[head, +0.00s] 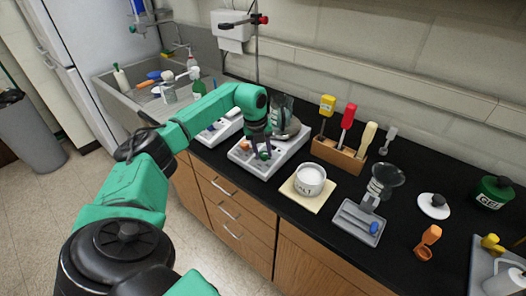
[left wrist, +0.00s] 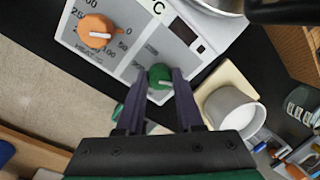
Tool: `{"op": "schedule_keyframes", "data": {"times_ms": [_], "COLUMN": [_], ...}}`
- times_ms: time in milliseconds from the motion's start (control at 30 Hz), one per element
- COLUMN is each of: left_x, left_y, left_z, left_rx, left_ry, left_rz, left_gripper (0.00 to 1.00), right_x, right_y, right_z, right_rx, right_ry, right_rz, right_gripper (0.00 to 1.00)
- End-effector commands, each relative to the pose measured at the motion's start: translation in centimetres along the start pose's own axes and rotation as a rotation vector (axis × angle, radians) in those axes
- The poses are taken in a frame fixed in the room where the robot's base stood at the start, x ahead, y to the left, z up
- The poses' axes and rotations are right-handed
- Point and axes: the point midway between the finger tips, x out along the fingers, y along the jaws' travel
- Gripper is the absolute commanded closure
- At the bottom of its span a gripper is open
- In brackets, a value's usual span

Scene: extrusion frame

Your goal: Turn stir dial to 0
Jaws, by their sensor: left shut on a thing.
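The hot plate (head: 246,158) is a pale grey unit with a sloped front panel on the black bench. Its green dial (left wrist: 160,74), which I take as the stir dial, sits on the panel beside the orange heat dial (left wrist: 95,31). A light pointer mark on the green dial points roughly right in the left wrist view; its scale is too small to read. My left gripper (head: 264,153) reaches down to the panel, and its dark fingers (left wrist: 162,82) are shut on the green dial from both sides. My right gripper is in neither view.
A flask (head: 283,120) stands on the hot plate behind my gripper. A white tub (head: 310,180) on a pale pad stands just right. The sink (head: 140,97) is left.

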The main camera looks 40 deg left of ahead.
Motion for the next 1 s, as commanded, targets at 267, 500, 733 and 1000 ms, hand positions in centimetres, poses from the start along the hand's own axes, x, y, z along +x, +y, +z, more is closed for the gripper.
{"op": "schedule_keyframes", "data": {"times_ms": [267, 500, 733, 1000], "left_x": [-0.3, -0.2, -0.1, -3.0], "left_y": [-0.1, -0.1, 0.0, 0.0], "left_z": [0.3, 0.2, 0.1, 0.1], "left_rx": [-0.008, -0.007, -0.005, -0.004], "left_ry": [-0.008, -0.006, -0.003, -0.007], "left_rz": [-0.006, -0.005, -0.003, -0.005], "left_gripper": [1.0, 0.34, 0.34, 0.34], "right_x": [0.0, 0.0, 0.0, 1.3], "right_y": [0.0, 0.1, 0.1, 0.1], "right_z": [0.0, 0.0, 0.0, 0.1], "right_rx": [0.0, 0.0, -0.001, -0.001], "right_ry": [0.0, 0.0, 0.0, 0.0], "right_rz": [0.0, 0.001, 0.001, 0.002], "right_gripper": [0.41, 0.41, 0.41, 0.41]}}
